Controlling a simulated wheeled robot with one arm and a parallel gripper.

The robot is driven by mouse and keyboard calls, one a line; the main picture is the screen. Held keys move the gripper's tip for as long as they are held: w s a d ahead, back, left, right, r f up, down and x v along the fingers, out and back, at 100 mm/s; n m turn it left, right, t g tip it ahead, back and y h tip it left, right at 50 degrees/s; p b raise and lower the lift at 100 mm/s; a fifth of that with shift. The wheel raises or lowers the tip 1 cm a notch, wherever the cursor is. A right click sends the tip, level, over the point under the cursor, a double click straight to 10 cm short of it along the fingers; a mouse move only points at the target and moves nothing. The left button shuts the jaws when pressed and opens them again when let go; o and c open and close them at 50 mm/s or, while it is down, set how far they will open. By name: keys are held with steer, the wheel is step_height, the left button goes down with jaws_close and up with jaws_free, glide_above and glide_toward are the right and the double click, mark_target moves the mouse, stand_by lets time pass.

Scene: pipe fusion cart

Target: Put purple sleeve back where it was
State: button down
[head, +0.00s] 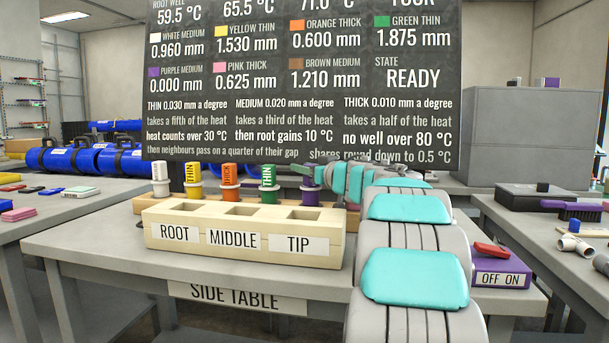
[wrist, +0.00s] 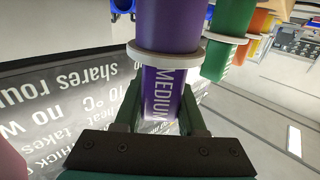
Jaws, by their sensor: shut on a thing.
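The purple sleeve (wrist: 164,30) has a white collar and the word MEDIUM on it. My gripper (wrist: 160,103) is shut on its labelled part. In the head view the purple sleeve (head: 312,181) is at the right end of a row, beside the green sleeve (head: 268,176), partly hidden by my gripper (head: 309,170). It looks upright and level with the other sleeves. I cannot tell whether it is seated in the wooden rack (head: 187,210) behind the block.
The wooden block (head: 180,257) in front has ROOT, MIDDLE and TIP wells, which look empty. White (head: 160,180), yellow (head: 193,181) and orange (head: 228,180) sleeves stand left of green. A purple switch box (head: 500,272) is right of my arm. A display board (head: 300,80) rises behind.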

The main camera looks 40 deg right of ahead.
steer(key=shift+f, duration=0.2)
steer(key=c, duration=0.5)
jaws_free()
steer(key=shift+s, duration=0.1)
steer(key=shift+s+r, duration=0.1)
steer(key=shift+s, duration=0.25)
steer(key=s+a, duration=0.1)
steer(key=s, duration=1)
